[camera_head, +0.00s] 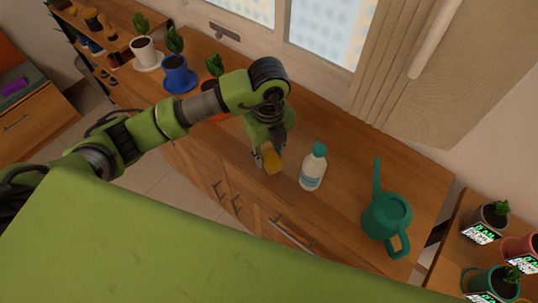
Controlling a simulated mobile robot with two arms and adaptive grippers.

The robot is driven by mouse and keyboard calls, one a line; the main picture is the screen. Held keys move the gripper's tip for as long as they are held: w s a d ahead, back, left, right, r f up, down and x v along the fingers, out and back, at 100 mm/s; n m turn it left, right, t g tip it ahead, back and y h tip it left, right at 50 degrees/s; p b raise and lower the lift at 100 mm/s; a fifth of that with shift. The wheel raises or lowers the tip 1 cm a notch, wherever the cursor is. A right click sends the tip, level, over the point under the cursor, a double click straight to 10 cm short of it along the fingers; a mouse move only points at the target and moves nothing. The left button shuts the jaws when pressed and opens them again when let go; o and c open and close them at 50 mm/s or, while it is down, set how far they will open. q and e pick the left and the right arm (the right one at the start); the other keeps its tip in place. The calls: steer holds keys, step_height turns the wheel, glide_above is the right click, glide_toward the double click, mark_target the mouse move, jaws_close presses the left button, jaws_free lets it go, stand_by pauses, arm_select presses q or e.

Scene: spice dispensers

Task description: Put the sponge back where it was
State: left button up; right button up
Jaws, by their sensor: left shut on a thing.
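A small yellow sponge (272,161) shows at the tips of my left gripper (266,157), over the wooden cabinet top (335,215). The gripper points down and is shut on the sponge. I cannot tell whether the sponge touches the wood. A white bottle with a teal cap (313,168) stands upright just to the right of the sponge, apart from it. My right gripper is not in view.
A green watering can (388,215) stands further right on the cabinet. Potted plants in a white pot (146,53) and a blue pot (179,75) stand at the back left; an orange pot is partly hidden behind my left arm. More pots (488,218) stand at the far right.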

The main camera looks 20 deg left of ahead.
mark_target(269, 158)
arm_select(q)
steer(key=shift+w+a+f, duration=0.15)
steer(key=shift+w+f, duration=0.3)
steer(key=shift+f, duration=0.1)
steer(key=shift+w+a+f, duration=0.15)
steer(key=shift+w+f, duration=0.25)
steer(key=shift+f, duration=0.15)
step_height(269, 158, down, 3)
steer(key=shift+p, duration=0.9)
steer(key=shift+w+f, duration=0.1)
steer(key=shift+f, duration=0.05)
steer(key=shift+f, duration=0.1)
steer(key=shift+f+b, duration=0.15)
steer(key=shift+b, duration=0.15)
steer(key=o, duration=1)
steer(key=shift+r, duration=0.2)
